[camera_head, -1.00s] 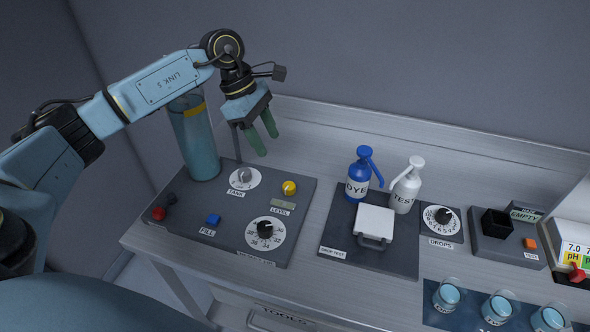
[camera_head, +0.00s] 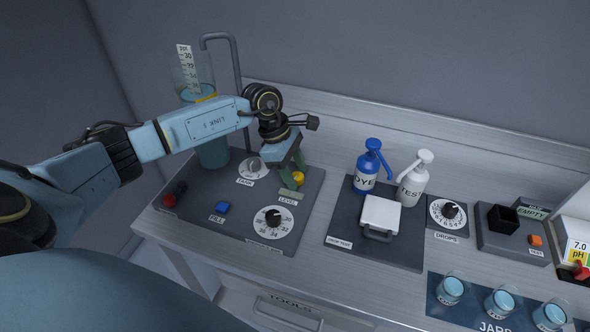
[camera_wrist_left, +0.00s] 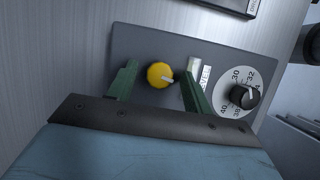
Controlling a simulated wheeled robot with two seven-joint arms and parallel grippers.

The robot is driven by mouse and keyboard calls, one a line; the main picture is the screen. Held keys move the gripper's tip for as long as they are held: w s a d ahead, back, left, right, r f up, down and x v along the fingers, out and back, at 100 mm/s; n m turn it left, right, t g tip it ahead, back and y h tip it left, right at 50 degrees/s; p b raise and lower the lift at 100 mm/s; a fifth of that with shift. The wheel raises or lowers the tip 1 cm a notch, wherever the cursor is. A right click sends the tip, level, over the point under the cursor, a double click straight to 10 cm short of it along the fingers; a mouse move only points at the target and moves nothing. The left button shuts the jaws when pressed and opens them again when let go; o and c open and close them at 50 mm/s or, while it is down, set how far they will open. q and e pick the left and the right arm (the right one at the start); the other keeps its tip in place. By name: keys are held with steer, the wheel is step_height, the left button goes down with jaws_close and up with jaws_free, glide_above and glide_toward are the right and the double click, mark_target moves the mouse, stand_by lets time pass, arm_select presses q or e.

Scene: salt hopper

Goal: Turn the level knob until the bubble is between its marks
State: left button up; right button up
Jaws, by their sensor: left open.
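The level knob (camera_head: 298,178) is yellow and round, on the dark control panel (camera_head: 195,225). In the left wrist view the knob (camera_wrist_left: 160,75) shows between the green fingers, with a pale pointer mark on its right side. My left gripper (camera_head: 291,172) is open and points down at the knob, one finger on each side of it; I cannot tell whether either finger touches it. The level vial (camera_head: 290,195) is a small greenish strip by the LEVEL label. It is partly hidden by a finger in the wrist view (camera_wrist_left: 194,65). The bubble is too small to make out. My right gripper is not in view.
On the same panel are a black numbered dial (camera_head: 273,217), a grey TANK knob (camera_head: 254,165), a blue FILL button (camera_head: 222,207) and a red knob (camera_head: 169,200). A tall tank (camera_head: 213,150) stands behind. Blue (camera_head: 367,170) and white (camera_head: 414,178) bottles stand to the right.

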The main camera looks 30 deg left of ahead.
arm_select(q)
steer(key=shift+c, duration=1.2)
steer(key=c, duration=0.7)
steer(key=b, duration=0.1)
steer(key=m+b, duration=0.1)
steer(key=shift+w+f+m+g+b, duration=0.1)
steer(key=shift+f+m+g+b, duration=0.1)
steer(key=shift+m+g+b, duration=0.15)
steer(key=shift+r+m+b, duration=0.15)
steer(key=shift+m+b, duration=0.3)
steer(key=shift+b, duration=0.15)
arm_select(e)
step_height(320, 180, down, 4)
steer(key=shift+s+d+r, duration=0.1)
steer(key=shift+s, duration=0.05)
arm_select(q)
steer(key=o, duration=0.9)
steer(key=shift+o, duration=0.2)
